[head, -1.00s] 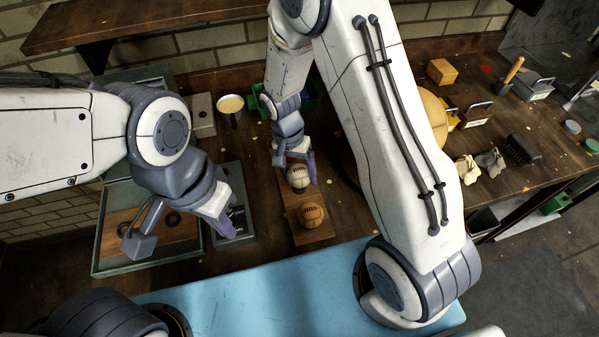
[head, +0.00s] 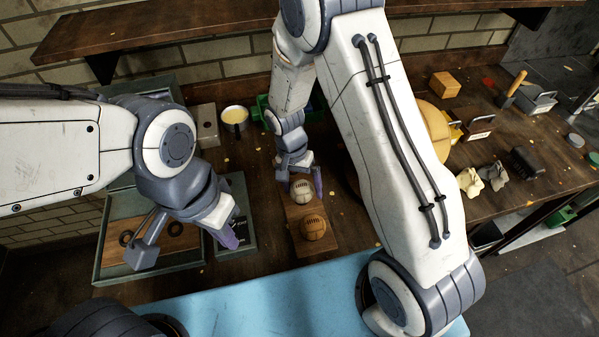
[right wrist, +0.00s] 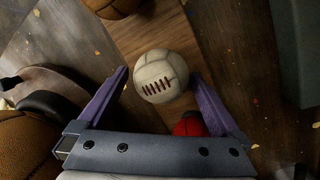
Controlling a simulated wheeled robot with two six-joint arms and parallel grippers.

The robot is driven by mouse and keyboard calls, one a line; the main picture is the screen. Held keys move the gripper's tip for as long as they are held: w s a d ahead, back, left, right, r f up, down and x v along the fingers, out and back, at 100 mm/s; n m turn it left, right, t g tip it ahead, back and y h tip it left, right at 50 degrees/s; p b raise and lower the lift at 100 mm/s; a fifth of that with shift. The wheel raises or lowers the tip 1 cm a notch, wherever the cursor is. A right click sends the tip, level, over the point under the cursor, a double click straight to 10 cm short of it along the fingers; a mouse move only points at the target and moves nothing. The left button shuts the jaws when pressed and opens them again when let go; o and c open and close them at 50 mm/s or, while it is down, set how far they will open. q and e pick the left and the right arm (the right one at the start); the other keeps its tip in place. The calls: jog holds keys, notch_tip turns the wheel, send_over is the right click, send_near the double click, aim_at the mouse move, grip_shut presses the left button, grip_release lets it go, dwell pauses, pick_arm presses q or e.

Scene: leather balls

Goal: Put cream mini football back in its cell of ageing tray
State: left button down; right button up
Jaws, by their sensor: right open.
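In the right wrist view the cream ball (right wrist: 161,75) lies between the two open purple fingers, with gaps on both sides. A red ball (right wrist: 189,125) is partly hidden near the palm. My left gripper (head: 230,238) hangs over a dark box at the left; its opening is unclear. I cannot tell for sure which object is the ageing tray.
A green-edged tray with a wooden insert (head: 180,240) stands at the left. A pot of yellow contents (head: 235,117) and a green crate (head: 262,103) are behind. A large brown ball (right wrist: 25,145) shows left in the wrist view. A blue surface (head: 240,300) lies in front.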

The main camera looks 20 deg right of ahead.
jog(key=b+v, duration=0.2)
jog(key=v, duration=1)
jog(key=s+a+r+n+t+y, duration=0.1)
jog(key=s+a+r+n, duration=0.2)
jog(key=s+n, duration=0.4)
jog(key=s+a+r+n+y, duration=0.1)
jog(key=s+a+r+n, duration=0.2)
jog(key=s+n, duration=0.4)
jog(key=shift+s+r+t+y, duration=0.35)
jog(key=shift+s+r, duration=0.25)
jog(key=shift+s, duration=3.05)
